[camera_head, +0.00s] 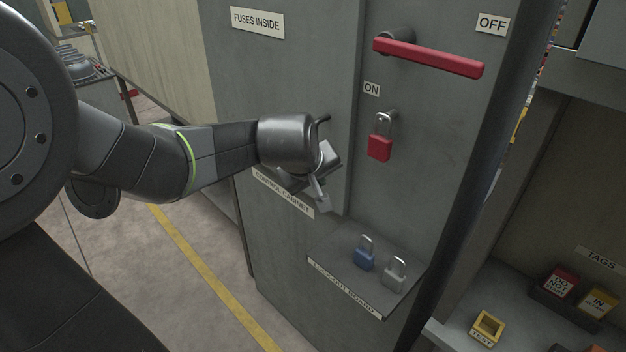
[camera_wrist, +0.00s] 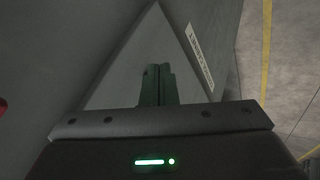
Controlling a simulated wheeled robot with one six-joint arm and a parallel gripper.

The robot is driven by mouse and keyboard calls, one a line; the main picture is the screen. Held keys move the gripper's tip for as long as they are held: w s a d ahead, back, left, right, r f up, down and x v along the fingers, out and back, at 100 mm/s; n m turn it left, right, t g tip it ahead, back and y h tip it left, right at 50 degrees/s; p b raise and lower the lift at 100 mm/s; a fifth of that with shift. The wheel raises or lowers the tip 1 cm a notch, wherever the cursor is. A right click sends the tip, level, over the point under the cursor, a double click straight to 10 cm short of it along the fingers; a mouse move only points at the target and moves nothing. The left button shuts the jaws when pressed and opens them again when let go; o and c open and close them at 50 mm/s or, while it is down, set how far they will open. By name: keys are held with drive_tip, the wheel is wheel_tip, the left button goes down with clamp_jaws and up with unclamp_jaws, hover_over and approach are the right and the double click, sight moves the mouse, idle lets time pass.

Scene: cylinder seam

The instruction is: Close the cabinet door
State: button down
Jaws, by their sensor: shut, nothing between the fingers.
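The grey cabinet door (camera_head: 300,75) carries a "FUSES INSIDE" label and stands at the middle of the head view. Its right edge runs down beside the panel with the red handle. I cannot tell whether it sits flush or slightly ajar. My gripper (camera_head: 322,197) is in front of the door's lower right part, beside the "CONTROL CABINET" label (camera_head: 283,192). In the wrist view my gripper (camera_wrist: 157,75) shows its fingers together, with nothing between them, pointing at a grey surface (camera_wrist: 125,75). Contact between the fingers and the door cannot be made out.
A red handle (camera_head: 430,55) sticks out at the right, with a red padlock (camera_head: 380,148) hanging below. A small shelf (camera_head: 330,255) holds a blue padlock (camera_head: 365,254) and a grey padlock (camera_head: 395,274). Tag boxes stand at lower right. Floor at left is clear.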

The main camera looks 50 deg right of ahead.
drive_tip(key=s+v, duration=0.1)
drive_tip(key=v, duration=0.6)
drive_tip(key=shift+s+r+b, duration=0.2)
drive_tip(key=shift+r+b, duration=0.15)
drive_tip(key=shift+b, duration=0.05)
drive_tip(key=shift+f, duration=0.1)
drive_tip(key=w+d+r+p+x, duration=0.1)
drive_tip(key=x, duration=1)
drive_tip(key=shift+d, duration=0.2)
